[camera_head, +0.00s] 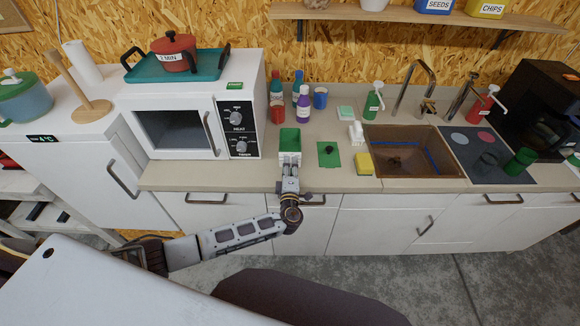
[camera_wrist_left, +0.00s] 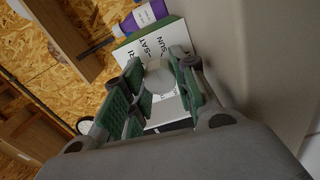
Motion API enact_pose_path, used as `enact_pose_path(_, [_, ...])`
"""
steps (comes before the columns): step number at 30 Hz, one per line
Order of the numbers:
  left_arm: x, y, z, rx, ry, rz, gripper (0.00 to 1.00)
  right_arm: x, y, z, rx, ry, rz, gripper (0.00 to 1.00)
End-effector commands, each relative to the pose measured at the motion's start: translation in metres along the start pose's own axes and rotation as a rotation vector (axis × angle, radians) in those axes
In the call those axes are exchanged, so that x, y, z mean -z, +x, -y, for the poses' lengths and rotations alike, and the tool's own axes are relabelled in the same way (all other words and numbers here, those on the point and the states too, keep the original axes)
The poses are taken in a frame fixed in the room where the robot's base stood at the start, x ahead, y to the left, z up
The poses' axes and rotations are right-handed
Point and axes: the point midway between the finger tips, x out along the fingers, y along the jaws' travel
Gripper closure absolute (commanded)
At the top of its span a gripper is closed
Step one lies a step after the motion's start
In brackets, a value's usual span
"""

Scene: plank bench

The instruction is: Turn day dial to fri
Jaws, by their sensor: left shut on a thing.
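The day dial stands on the counter as a small box with a green top (camera_head: 289,134) and a white front. In the left wrist view its white face (camera_wrist_left: 172,37) shows the words SAT and SUN, and part of another word ending in RI. The round pale knob (camera_wrist_left: 158,78) sits between the fingers of my left gripper (camera_head: 289,160). My left gripper is shut on the knob, with its green-padded fingers (camera_wrist_left: 157,88) on both sides of it. The fingers hide the rest of the face, and I cannot tell which day the knob points to. My right gripper is not in view.
A microwave (camera_head: 190,125) stands left of the dial. Several bottles and a blue cup (camera_head: 320,97) stand behind it. A green mat (camera_head: 329,154) with a dark knob, a yellow sponge (camera_head: 364,163) and the sink (camera_head: 400,172) lie to the right.

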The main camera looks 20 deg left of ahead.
Motion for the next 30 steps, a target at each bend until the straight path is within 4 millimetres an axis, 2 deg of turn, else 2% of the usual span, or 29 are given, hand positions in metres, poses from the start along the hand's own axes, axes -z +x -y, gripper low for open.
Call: enact_pose_path(30, [0.0005, 0.0004, 0.0006, 0.000, 0.183, 0.001, 0.96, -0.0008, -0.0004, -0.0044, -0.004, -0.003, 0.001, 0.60])
